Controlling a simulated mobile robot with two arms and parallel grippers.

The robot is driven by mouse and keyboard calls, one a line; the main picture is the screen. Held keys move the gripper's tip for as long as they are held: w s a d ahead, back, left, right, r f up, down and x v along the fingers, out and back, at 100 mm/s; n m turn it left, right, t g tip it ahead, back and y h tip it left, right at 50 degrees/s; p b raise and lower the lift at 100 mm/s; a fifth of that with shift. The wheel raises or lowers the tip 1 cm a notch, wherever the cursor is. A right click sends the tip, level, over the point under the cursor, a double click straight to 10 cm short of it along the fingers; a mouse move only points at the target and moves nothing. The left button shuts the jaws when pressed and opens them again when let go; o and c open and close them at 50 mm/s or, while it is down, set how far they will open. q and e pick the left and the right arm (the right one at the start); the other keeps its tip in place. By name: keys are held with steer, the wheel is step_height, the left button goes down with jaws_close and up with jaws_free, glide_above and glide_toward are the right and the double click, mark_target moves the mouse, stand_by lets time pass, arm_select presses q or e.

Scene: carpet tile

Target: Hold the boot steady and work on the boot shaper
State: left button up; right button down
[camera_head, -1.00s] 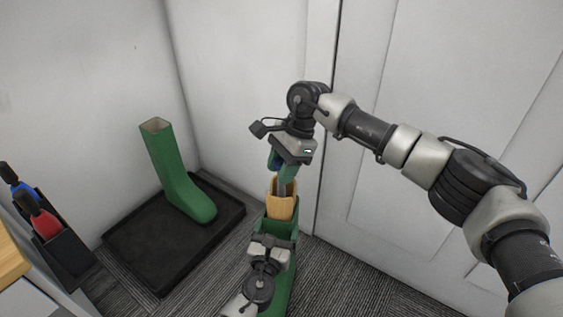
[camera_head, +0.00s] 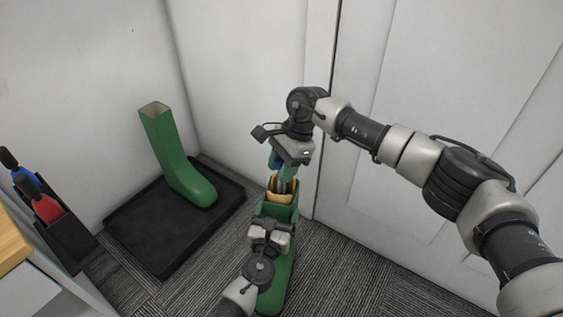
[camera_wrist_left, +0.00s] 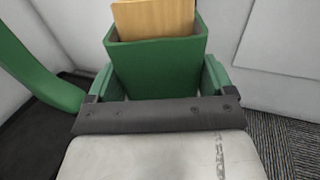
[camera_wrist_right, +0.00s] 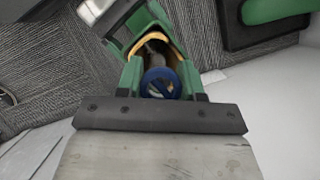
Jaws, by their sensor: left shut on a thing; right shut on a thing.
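The green boot (camera_head: 277,280) stands upright on the carpet, below my right gripper. My left gripper (camera_head: 274,217) is shut on its shaft; in the left wrist view the fingers lie on both sides of the shaft (camera_wrist_left: 158,68). The pale wooden boot shaper (camera_head: 282,190) sits in the shaft opening with its top above the rim; it also shows in the left wrist view (camera_wrist_left: 154,18). My right gripper (camera_head: 284,166) is directly above, shut on the shaper's blue knob (camera_wrist_right: 160,83). The shaper's lower part is hidden inside the boot.
A second green boot (camera_head: 170,160) stands empty on a black tray (camera_head: 150,258) at the left. A dark holder (camera_head: 68,240) with blue- and red-handled tools is beside a wood-topped cabinet (camera_head: 10,240). White walls and a panelled door (camera_head: 440,70) close off the back.

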steer(key=shift+f, duration=1.5)
steer(key=c, duration=0.6)
jaws_free()
steer(key=shift+f, duration=0.1)
steer(key=v, duration=1.2)
